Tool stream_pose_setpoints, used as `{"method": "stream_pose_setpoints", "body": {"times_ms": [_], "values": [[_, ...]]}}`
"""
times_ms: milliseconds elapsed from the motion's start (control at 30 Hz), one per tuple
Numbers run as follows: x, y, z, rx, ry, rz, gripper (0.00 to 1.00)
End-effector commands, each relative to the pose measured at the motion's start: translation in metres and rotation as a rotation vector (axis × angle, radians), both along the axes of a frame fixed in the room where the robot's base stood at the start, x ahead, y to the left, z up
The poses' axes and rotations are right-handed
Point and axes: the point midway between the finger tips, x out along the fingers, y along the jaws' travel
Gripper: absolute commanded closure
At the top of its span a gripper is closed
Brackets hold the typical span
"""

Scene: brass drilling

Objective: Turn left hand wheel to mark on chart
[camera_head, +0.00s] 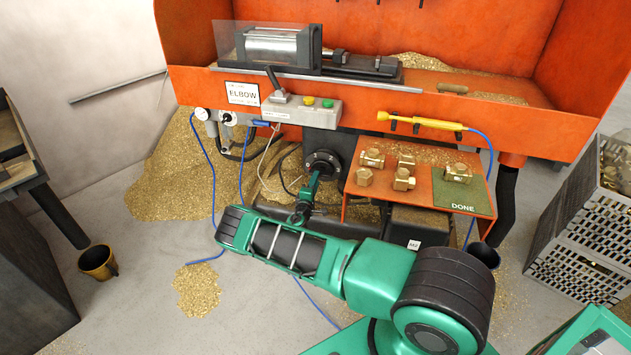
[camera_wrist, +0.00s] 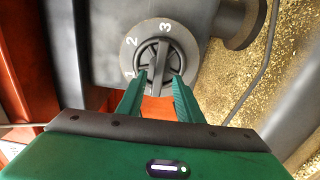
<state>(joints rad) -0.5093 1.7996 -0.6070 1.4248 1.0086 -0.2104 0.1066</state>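My gripper (camera_wrist: 160,82) is at a round grey dial (camera_wrist: 130,50) marked 1, 2 and 3, with a dark bar-shaped knob (camera_wrist: 157,62) at its middle. The fingers are apart, one on each side of the knob's lower end; I cannot tell whether they touch it. In the head view my gripper (camera_head: 312,184) points up at a dark round fitting (camera_head: 322,162) under the orange bench.
An orange shelf (camera_head: 352,187) with several brass fittings and a green DONE area (camera_head: 455,197) is right of my gripper. A yellow tool (camera_head: 420,122) hangs above it. Blue hoses (camera_head: 216,180) hang at left. Grey crates (camera_head: 590,230) stand at right.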

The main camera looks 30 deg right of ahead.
Motion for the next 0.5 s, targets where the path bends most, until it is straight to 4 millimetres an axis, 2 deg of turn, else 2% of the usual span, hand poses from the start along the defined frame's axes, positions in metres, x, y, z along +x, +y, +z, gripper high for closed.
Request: {"method": "stream_pose_setpoints", "body": {"times_ms": [233, 500], "values": [[-0.034, 0.035, -0.001, 0.0, 0.003, 0.004, 0.67], [-0.056, 0.056, -0.002, 0.001, 0.003, 0.002, 0.67]]}}
